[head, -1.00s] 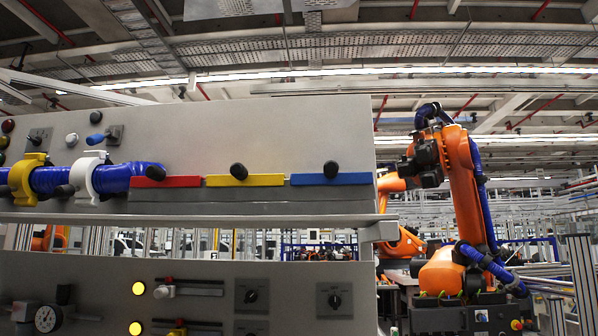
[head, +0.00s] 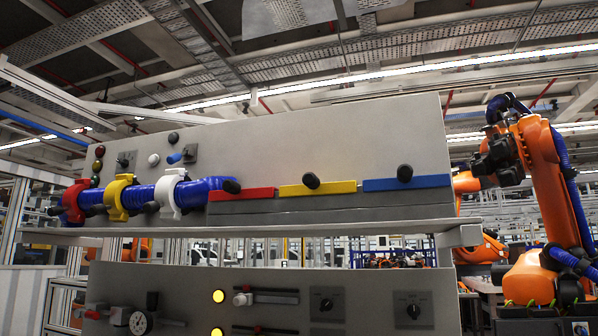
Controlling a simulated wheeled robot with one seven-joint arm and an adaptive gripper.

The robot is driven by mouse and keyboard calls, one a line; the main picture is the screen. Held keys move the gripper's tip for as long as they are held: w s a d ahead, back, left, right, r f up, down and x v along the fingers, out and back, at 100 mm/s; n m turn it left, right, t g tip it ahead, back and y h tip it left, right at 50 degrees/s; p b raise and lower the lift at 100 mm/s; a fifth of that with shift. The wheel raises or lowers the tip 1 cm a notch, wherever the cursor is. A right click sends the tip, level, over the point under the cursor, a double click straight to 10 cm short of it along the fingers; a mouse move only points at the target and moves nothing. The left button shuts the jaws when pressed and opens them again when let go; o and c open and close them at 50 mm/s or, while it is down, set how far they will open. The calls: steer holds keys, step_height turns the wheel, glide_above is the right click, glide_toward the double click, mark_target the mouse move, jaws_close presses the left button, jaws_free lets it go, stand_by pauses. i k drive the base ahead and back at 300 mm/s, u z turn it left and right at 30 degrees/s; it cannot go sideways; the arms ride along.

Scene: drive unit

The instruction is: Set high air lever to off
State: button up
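No label shows which part is the high air lever. On the upper grey panel (head: 340,130), a blue hose (head: 142,196) carries a red clamp (head: 73,202), a yellow clamp (head: 118,197) and a white clamp (head: 172,193), with dark handles beside them. To their right are a red bar (head: 243,193), a yellow bar (head: 335,188) and a blue bar (head: 420,183), each with a black knob. My gripper is not in view.
A lower panel (head: 375,290) holds a gauge (head: 140,322), sliders, dials and lit yellow lamps (head: 218,296). A shelf edge (head: 350,227) juts out between the panels. An orange robot arm (head: 545,190) stands at the right.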

mark_target(174, 158)
steer(key=z, duration=0.05)
steer(key=k, duration=0.5)
steer(key=u, duration=2.4)
steer(key=i, duration=1.6)
steer(key=z, duration=2.25)
